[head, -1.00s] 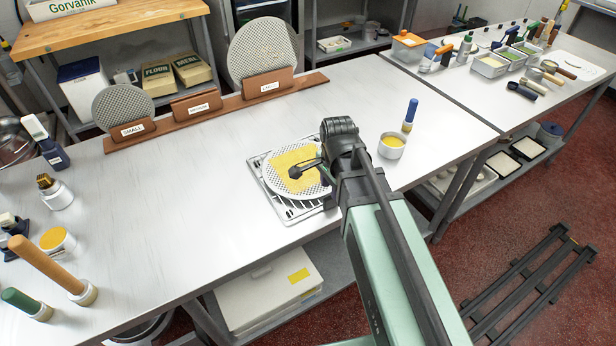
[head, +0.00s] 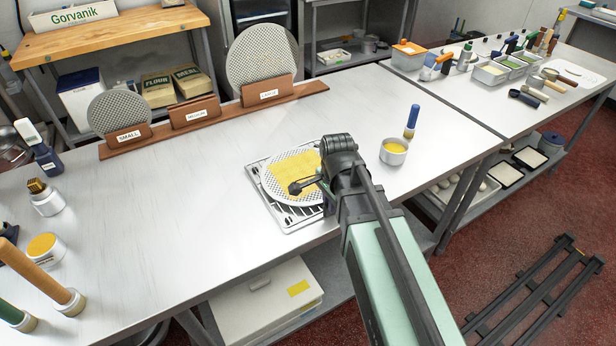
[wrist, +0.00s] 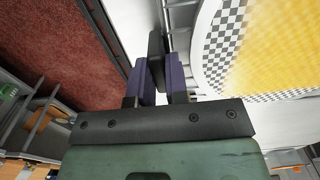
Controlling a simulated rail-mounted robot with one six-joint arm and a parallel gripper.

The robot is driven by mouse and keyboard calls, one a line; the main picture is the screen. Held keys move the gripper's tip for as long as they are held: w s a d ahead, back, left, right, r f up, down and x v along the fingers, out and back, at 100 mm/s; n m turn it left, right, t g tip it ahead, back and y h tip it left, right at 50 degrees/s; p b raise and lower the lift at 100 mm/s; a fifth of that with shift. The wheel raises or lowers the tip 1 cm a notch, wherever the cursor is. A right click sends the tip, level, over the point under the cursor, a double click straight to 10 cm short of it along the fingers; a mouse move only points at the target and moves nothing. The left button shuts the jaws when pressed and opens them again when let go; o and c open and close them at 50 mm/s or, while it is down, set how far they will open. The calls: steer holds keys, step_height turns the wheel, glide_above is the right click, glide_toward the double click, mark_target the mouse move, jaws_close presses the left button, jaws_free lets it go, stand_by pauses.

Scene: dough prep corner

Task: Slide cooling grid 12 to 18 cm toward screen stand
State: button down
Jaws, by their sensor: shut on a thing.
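The cooling grid (head: 293,219) is a pale metal rack lying flat near the counter's front edge. A round perforated screen (head: 271,190) with a yellow sheet (head: 297,172) lies on it; both also show at right in the wrist view. My gripper (wrist: 157,75) is at the grid's right side, its fingers closed on a dark upright piece that appears to be the grid's handle. In the head view my wrist hides this contact. The brown screen stand (head: 235,105) runs along the counter's back edge, with round screens in the SMALL and LARGE slots; the MEDIUM slot looks empty.
Bare counter (head: 190,185) lies between grid and stand. A metal cup (head: 393,155) of yellow contents and a blue-handled brush (head: 411,120) stand right of my wrist.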

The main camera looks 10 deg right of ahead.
mark_target(303, 174)
steer(key=shift+w+a, duration=0.7)
steer(key=shift+w, duration=1.2)
steer(key=shift+w+a, duration=0.65)
steer(key=shift+w, duration=1.2)
steer(key=shift+w+a, duration=0.7)
steer(key=shift+w, duration=1.2)
steer(key=shift+w+a, duration=0.25)
steer(key=shift+w, duration=0.5)
steer(key=shift+w+a, duration=0.25)
steer(key=shift+w, duration=0.5)
steer(key=c, duration=1.1)
jaws_free()
steer(key=shift+o, duration=0.2)
step_height(303, 174, up, 11)
steer(key=p, duration=1.1)
steer(key=shift+f, duration=0.1)
